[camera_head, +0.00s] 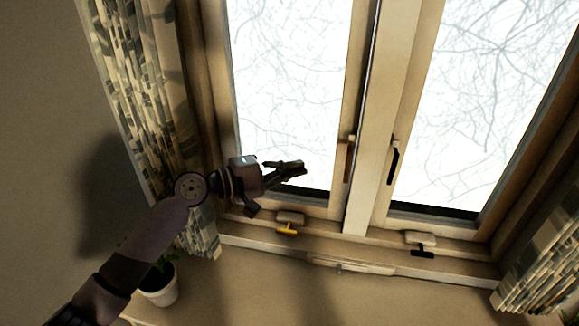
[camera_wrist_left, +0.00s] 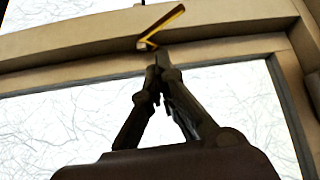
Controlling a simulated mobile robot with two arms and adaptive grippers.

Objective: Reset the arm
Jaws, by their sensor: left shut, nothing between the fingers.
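My left arm comes in from the lower left in the head view. Its gripper (camera_head: 293,171) is raised in front of the lower part of the left window pane, with nothing held. In the left wrist view the two dark fingers (camera_wrist_left: 160,62) meet at their tips, so the gripper is shut. Beyond the tips in that view is a yellow-edged window handle (camera_wrist_left: 163,25) on the wooden frame; whether the tips touch it I cannot tell. My right gripper does not show.
A wooden window frame (camera_head: 363,120) carries an upright handle (camera_head: 350,158) and a black handle (camera_head: 393,162). A yellow latch (camera_head: 287,229) and a black latch (camera_head: 422,252) sit on the bottom rail. Patterned curtains (camera_head: 135,80) hang at both sides. A potted plant (camera_head: 158,288) stands beneath my left arm.

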